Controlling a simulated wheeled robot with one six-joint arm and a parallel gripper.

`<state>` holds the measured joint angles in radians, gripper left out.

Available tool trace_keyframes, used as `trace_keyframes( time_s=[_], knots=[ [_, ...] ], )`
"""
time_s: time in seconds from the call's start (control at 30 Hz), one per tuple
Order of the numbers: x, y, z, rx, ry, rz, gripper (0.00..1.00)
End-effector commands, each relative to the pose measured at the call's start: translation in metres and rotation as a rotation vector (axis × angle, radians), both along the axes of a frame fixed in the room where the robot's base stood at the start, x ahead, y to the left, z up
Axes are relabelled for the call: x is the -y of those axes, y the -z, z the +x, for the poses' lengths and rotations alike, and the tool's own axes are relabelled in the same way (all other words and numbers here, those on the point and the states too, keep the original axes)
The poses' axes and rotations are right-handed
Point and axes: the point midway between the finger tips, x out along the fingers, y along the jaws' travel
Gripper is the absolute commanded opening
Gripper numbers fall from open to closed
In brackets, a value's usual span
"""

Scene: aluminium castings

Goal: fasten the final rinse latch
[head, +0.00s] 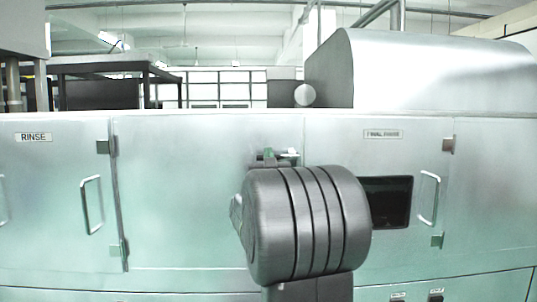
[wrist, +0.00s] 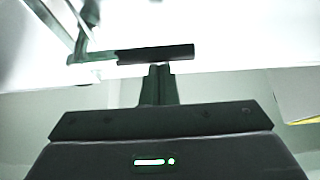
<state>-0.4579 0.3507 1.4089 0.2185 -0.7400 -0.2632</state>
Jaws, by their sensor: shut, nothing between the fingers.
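The final rinse label (head: 383,134) is on a pale metal panel right of centre in the head view. My dark arm covers the panel's lower left part, and my gripper is hidden there. Small green and white parts (head: 268,155) show just above my arm; I cannot tell whether they are the latch. In the wrist view my gripper (wrist: 160,68) is shut and empty. Its fingertips are just below a dark horizontal bar (wrist: 155,54), apparently the latch's lever; I cannot tell whether they touch. A greenish metal bracket (wrist: 90,57) joins the bar's left end.
A dark window (head: 388,201) and a bar handle (head: 429,199) are right of my arm. Small brackets (head: 448,144) sit at the panel seam. The panel labelled RINSE (head: 34,137) has another handle (head: 91,205). A rounded metal hood (head: 430,75) rises on top at right.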

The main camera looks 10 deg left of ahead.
Motion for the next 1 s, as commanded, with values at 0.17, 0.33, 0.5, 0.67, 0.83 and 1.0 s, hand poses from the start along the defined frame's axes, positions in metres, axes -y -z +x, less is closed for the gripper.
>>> trace_keyframes(
  time_s=[0.17,0.33,0.5,0.67,0.83,1.0],
  knots=[
    [0.000,0.000,0.000,0.000,0.000,0.000,0.00],
    [0.000,0.004,0.000,0.005,0.000,-0.018,0.00],
    [0.000,0.006,0.000,0.016,0.001,-0.054,0.00],
    [0.000,0.008,0.000,0.021,0.001,-0.077,0.00],
    [0.000,0.011,0.000,0.030,0.001,-0.107,0.00],
    [0.000,0.019,0.000,0.048,0.002,-0.165,0.00]
  ],
)
